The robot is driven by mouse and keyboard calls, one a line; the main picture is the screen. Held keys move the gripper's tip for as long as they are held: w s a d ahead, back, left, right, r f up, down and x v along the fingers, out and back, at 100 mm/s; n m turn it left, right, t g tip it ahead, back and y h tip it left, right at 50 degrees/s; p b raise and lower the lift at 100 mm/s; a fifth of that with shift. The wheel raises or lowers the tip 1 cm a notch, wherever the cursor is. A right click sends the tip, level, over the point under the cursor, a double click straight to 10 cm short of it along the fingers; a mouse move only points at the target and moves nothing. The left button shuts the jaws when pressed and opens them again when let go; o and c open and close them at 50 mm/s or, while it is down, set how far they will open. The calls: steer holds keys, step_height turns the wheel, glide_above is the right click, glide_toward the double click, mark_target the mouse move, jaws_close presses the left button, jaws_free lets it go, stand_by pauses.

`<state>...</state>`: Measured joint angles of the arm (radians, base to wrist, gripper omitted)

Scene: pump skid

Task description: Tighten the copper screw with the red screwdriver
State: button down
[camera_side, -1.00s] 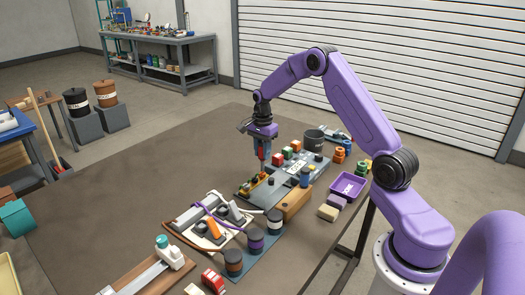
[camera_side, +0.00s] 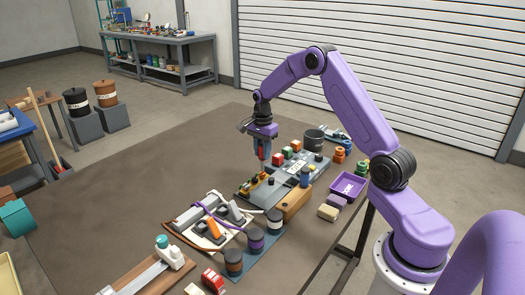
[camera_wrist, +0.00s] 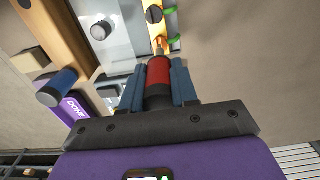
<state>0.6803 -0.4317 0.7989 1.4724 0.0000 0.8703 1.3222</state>
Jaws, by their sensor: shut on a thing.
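My gripper (camera_side: 262,146) is shut on the red screwdriver (camera_side: 262,154), holding it upright over the left end of the grey skid plate (camera_side: 288,172). In the wrist view the red handle (camera_wrist: 158,72) sits between my two blue-grey fingers. A small copper-coloured piece (camera_wrist: 159,45) shows just past the handle, in line with it, at the end of a yellow strip (camera_wrist: 154,18). It looks like the copper screw. The handle hides most of the shaft and tip, so I cannot tell whether the tip touches the screw.
Red, green and orange blocks and a dark pot (camera_side: 314,139) stand at the skid's back. A blue cylinder (camera_side: 305,177) stands in front, near a purple tray (camera_side: 348,186). A white board with a purple cable (camera_side: 207,207) lies front left. The table's left side is clear.

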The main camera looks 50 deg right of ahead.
steer(key=shift+f, duration=0.8)
stand_by(0.8)
steer(key=m, duration=0.4)
stand_by(0.4)
steer(key=m, duration=0.4)
steer(key=m, duration=0.4)
stand_by(0.4)
